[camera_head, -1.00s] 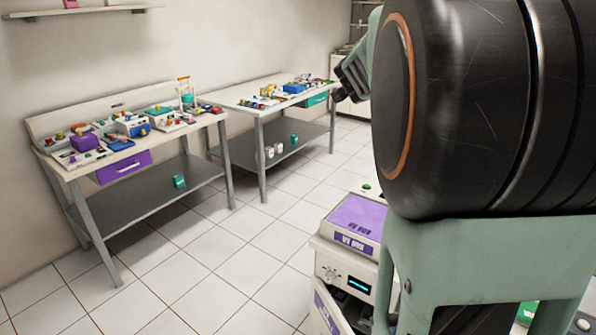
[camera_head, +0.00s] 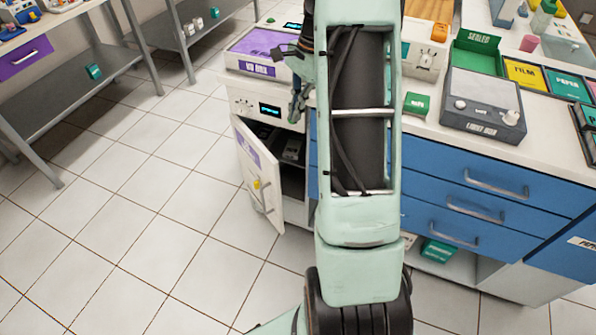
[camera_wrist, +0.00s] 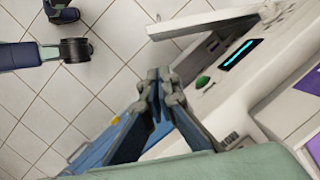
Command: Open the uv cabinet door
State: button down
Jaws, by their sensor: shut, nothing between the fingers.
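The uv cabinet (camera_head: 242,104) is a white box with a purple top and a small blue display, left of the blue drawers. Its white door (camera_head: 258,178) stands partly open, swung out toward the lower left. A purple label and a yellow spot are on it, and part of the dark inside shows behind it. My gripper (camera_head: 294,112) is in front of the cabinet's upper right front, above the door opening. In the wrist view my gripper (camera_wrist: 160,84) is shut with nothing between the fingers, near the cabinet front with its lit display (camera_wrist: 240,54). No contact with the door is visible.
A white counter with blue drawers (camera_head: 490,185) runs to the right, carrying a grey device (camera_head: 482,108) and several boxes. A grey-legged table (camera_head: 75,95) stands at the left. The tiled floor (camera_head: 150,210) left of the open door is clear.

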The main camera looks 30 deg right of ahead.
jog(key=b+x, duration=0.3)
jog(key=x, duration=1.9)
jog(key=shift+s+d+f+m+g, duration=0.15)
jog(key=shift+s+f+m+g, duration=0.2)
jog(key=shift+s, duration=0.3)
